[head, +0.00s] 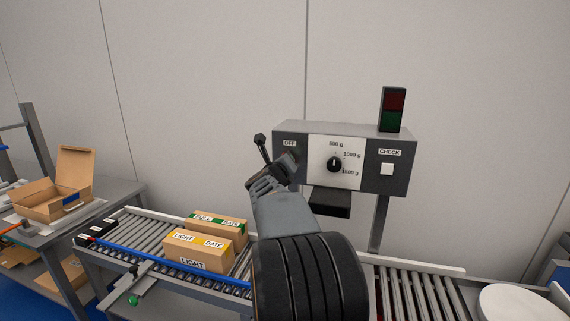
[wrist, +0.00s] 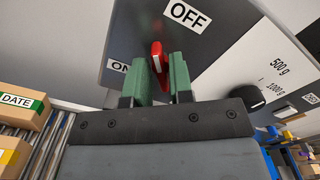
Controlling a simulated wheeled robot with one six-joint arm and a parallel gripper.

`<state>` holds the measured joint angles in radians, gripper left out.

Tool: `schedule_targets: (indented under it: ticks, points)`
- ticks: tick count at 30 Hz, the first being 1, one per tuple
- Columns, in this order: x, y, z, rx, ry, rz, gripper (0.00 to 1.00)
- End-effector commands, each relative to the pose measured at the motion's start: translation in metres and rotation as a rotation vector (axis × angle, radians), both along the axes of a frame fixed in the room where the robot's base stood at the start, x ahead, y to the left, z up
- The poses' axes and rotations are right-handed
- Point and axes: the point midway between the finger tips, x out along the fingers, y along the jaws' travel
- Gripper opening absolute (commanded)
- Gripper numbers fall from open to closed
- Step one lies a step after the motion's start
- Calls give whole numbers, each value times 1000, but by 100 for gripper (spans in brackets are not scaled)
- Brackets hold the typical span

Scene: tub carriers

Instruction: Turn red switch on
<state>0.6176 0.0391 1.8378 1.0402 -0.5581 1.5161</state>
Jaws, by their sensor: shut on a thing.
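The red switch (wrist: 157,52) is on the dark face of the control box, between an OFF label (wrist: 186,15) and a partly covered ON label (wrist: 118,66) in the wrist view. My gripper (wrist: 160,78) has its two green-padded fingers around the red switch and is shut on it. In the head view my gripper (head: 287,162) is at the left end of the control box (head: 400,178), just under the OFF label (head: 290,143). There the switch and the ON label are hidden behind my gripper, and I cannot tell which label the switch points to.
The box also carries a black dial (head: 334,165), a white CHECK button (head: 387,169) and a red-green lamp (head: 393,109). Below, cartons (head: 198,252) marked LIGHT and FULL stand on a roller conveyor (head: 150,238). An open carton (head: 50,203) is on the left table.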

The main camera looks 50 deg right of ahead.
Motion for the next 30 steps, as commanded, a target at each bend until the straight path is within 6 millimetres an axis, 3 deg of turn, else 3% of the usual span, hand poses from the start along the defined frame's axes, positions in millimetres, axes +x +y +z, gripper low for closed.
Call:
schedule_targets:
  ticks: [18,30]
  points:
    - [1,0,-1,-265,509,-4,0]
    - [1,0,-3,-383,740,-4,0]
